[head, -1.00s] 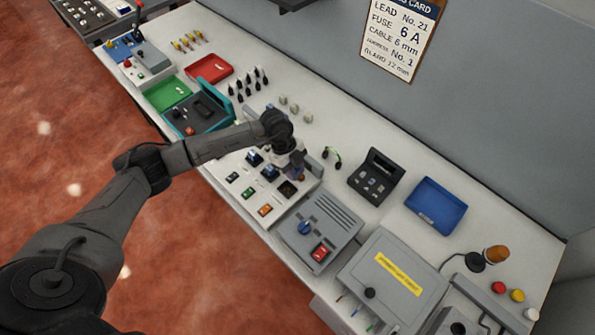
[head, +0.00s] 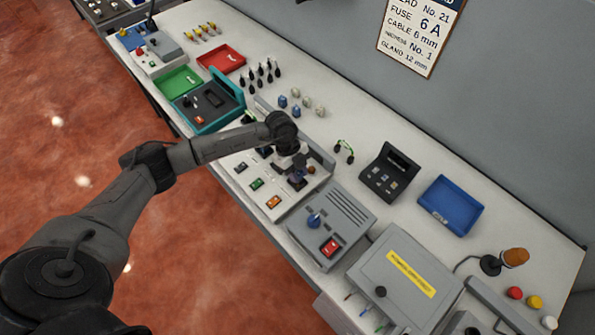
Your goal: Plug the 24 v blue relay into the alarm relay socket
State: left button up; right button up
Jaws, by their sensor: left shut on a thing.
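My left gripper (head: 297,174) is over the relay panel (head: 253,200), pointing down at its right end. It is shut on a small dark blue relay (head: 296,183), mostly hidden by the fingers. The relay is at the rightmost socket of the panel, above the orange switch (head: 274,202). The gripper and relay cover that socket, so I cannot tell whether the relay is seated or just above it. My right gripper is not in view.
Loose blue relays (head: 283,101) and pale ones (head: 307,102) stand behind the panel. A grey box with a blue knob (head: 314,221) is close on the right. A black case (head: 391,172) and blue tray (head: 451,205) stand farther right, with bare table between.

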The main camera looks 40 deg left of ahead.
pick_arm(q)
jog(key=shift+f, duration=0.35)
dwell(0.6)
dwell(0.6)
jog(key=shift+p, duration=0.5)
jog(key=shift+f, duration=0.1)
jog(key=shift+f, duration=0.6)
dwell(0.5)
dwell(0.7)
dwell(0.5)
